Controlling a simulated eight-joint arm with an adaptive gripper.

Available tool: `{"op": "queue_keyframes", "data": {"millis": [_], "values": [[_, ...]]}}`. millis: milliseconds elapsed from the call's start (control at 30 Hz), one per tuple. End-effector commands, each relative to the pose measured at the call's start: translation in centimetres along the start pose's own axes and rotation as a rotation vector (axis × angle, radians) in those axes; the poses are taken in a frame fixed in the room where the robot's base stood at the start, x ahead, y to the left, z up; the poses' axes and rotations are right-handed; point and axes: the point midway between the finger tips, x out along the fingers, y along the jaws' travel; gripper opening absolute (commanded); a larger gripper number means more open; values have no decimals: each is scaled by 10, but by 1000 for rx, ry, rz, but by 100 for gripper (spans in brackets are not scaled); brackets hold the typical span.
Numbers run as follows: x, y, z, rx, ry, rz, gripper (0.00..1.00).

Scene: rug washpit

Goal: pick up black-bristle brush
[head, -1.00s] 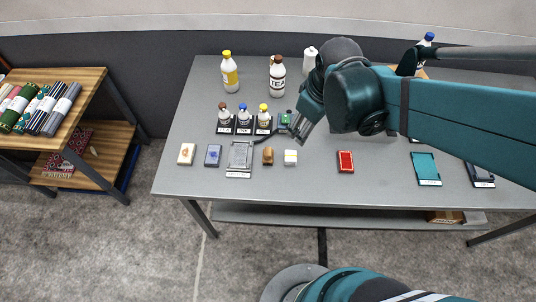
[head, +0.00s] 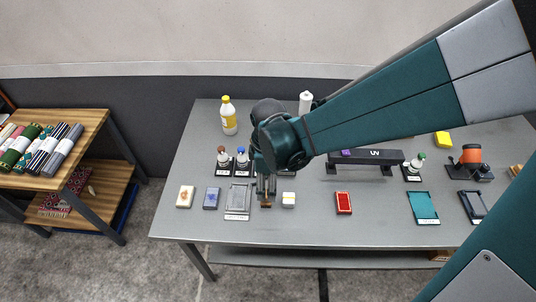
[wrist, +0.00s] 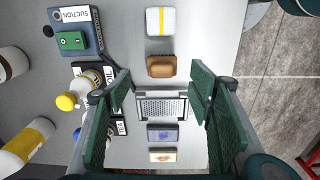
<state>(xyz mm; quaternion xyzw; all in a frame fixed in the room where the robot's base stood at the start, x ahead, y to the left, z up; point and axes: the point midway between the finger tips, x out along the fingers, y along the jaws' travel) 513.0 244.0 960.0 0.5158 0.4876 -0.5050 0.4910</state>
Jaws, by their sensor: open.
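A small brown wooden block (wrist: 160,66), likely the brush, lies on the grey table between a white block with a yellow stripe (wrist: 160,21) and a grey perforated tray (wrist: 174,106). Its bristle colour cannot be made out. In the head view only a little of the brown block (head: 266,205) shows below my gripper (head: 265,190). My gripper is open and empty above the row. In the wrist view its two green fingers (wrist: 160,88) stand wide apart, left and right of the row, with the brown block between and slightly above their tips.
A blue pad (head: 211,198) and a cream block (head: 186,196) lie left of the tray. A red pad (head: 344,203) lies to the right. Small labelled bottles, a suction box (wrist: 75,32) and a yellow-labelled bottle (head: 228,116) stand behind. The table front is clear.

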Motion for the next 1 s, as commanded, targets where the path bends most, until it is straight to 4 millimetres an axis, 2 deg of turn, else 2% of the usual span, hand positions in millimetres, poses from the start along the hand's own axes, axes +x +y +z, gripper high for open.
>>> {"op": "queue_keyframes", "data": {"millis": [200,633,1000], "values": [[8,-2,-7,-42,-8,-14,52],[10,-2,-7,-43,-8,-15,52],[32,-2,-7,-43,-8,-14,52]]}}
